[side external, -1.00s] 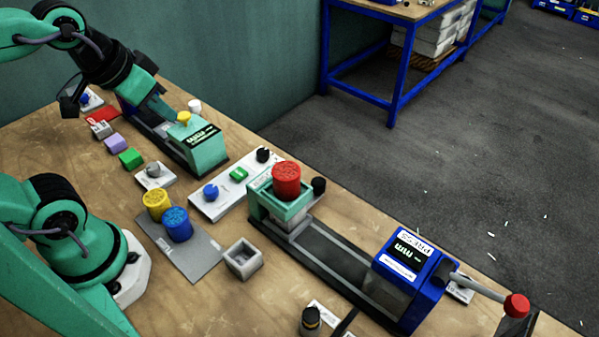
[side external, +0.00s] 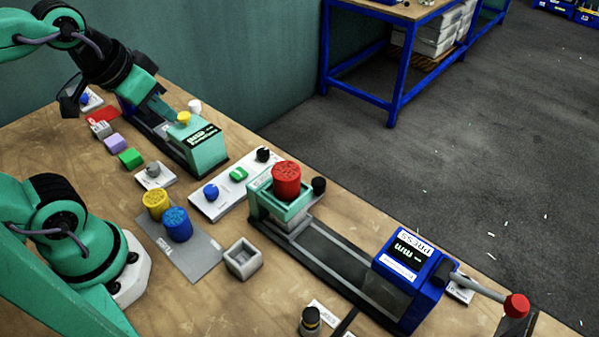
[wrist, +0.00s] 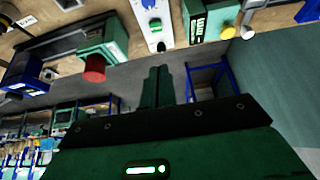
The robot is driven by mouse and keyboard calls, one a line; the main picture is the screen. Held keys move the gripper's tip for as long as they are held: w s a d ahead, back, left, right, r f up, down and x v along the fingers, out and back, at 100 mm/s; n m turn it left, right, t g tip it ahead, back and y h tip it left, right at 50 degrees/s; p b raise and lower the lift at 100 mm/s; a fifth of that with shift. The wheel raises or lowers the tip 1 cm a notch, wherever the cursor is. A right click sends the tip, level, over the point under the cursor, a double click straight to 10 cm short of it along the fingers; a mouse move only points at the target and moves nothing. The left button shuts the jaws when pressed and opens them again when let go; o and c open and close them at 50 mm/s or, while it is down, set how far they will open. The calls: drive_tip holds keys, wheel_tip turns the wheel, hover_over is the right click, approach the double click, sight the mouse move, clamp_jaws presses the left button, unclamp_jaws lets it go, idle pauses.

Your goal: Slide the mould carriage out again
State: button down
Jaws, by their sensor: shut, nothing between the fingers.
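A green open-topped mould carriage (side external: 263,204) with a red ribbed cylinder (side external: 286,181) in it sits at the left end of the dark rail (side external: 325,253), well apart from the blue press head (side external: 408,275). In the wrist view the red cylinder (wrist: 94,68) shows with the carriage (wrist: 110,42) behind it. My gripper (side external: 170,112) is shut and empty, beside the yellow knob on the green unit at the back left. Its two fingers (wrist: 157,86) lie together in the wrist view. I cannot tell whether they touch the green unit.
The green unit (side external: 207,152) stands on its own dark rail. A white control panel (side external: 215,203) lies between the two machines. Yellow and blue cylinders (side external: 176,225) stand on a grey plate, with a small grey box (side external: 243,259) beside. A red-knobbed lever (side external: 516,306) juts from the blue press.

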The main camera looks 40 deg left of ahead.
drive_tip(key=c, duration=1.5)
unclamp_jaws()
drive_tip(key=shift+w, duration=0.1)
drive_tip(key=o, duration=0.3)
drive_tip(key=shift+w+d+r, duration=0.1)
drive_tip(key=shift+o, duration=0.7)
drive_tip(key=shift+w+d, duration=0.1)
drive_tip(key=shift+w, duration=0.15)
drive_tip(key=w+d+f+n+g, duration=0.1)
drive_tip(key=w+d+f+n, duration=0.2)
drive_tip(key=w+d+f, duration=0.1)
drive_tip(key=w+d+f+n+g, duration=0.2)
drive_tip(key=w+d+f, duration=0.2)
drive_tip(key=w+d, duration=0.3)
drive_tip(key=w+d+f+n+g, duration=0.2)
drive_tip(key=w+d+f+n, duration=0.1)
drive_tip(key=w, duration=0.5)
drive_tip(key=shift+w+d+f+n, duration=0.1)
drive_tip(key=shift+d+f, duration=0.15)
drive_tip(key=shift+d, duration=0.2)
drive_tip(key=shift+s+d+f+n, duration=0.1)
drive_tip(key=shift+d+f, duration=0.15)
drive_tip(key=shift+d, duration=0.25)
drive_tip(key=shift+w+d+f+n, duration=0.1)
drive_tip(key=shift+d+f, duration=0.15)
drive_tip(key=shift+d, duration=0.2)
drive_tip(key=shift+w+d+f+g, duration=0.2)
drive_tip(key=shift+d+f+g, duration=0.1)
drive_tip(key=shift+d+f, duration=0.15)
